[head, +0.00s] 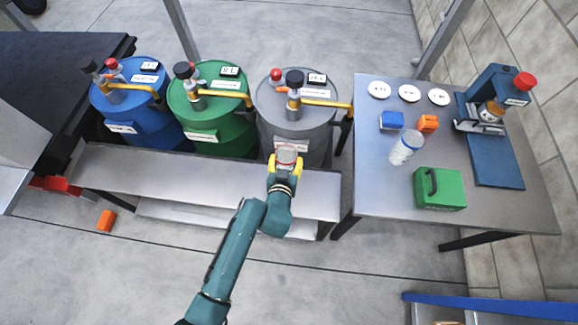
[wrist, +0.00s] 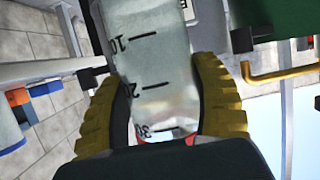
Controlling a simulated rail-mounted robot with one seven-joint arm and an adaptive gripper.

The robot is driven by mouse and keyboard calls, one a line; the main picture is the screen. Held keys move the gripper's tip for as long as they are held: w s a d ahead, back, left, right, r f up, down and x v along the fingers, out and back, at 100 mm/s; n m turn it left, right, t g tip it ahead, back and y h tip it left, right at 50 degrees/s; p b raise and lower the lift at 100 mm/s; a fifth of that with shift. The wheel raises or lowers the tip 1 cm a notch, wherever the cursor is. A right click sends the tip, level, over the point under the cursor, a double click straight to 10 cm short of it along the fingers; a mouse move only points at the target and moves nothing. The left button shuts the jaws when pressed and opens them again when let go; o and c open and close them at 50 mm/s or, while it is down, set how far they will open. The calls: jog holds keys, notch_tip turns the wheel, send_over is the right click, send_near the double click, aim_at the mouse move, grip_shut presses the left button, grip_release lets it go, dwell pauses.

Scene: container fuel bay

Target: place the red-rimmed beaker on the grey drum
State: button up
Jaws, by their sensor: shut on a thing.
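My gripper (head: 285,166) is shut on the red-rimmed beaker (head: 287,154), just in front of the grey drum and above the steel bench. In the wrist view the clear beaker (wrist: 155,70) sits between the two yellow finger pads, with black scale marks and a little red at its near end. The grey drum (head: 297,125) is the rightmost of the three drums. Its top carries a black-knobbed valve, a red-capped fitting, a yellow handle and labels. The beaker appears apart from the drum, though the exact gap is hard to tell.
The green drum (head: 213,125) and blue drum (head: 140,115) stand to the left. The yellow handle (head: 327,103) sticks out rightward. The table (head: 380,195) on the right holds another clear vessel (head: 406,148), a green case (head: 440,188), small blocks and a blue instrument (head: 490,105).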

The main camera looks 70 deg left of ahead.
notch_tip(320, 180, down, 9)
jog(key=b, duration=0.4)
jog(key=shift+w+b, duration=0.1)
jog(key=shift+b, duration=0.25)
jog(key=o, duration=1.2)
jog(key=shift+r+p, duration=0.3)
jog(key=shift+p, duration=0.05)
jog(key=p+v, duration=0.3)
jog(key=v, duration=0.9)
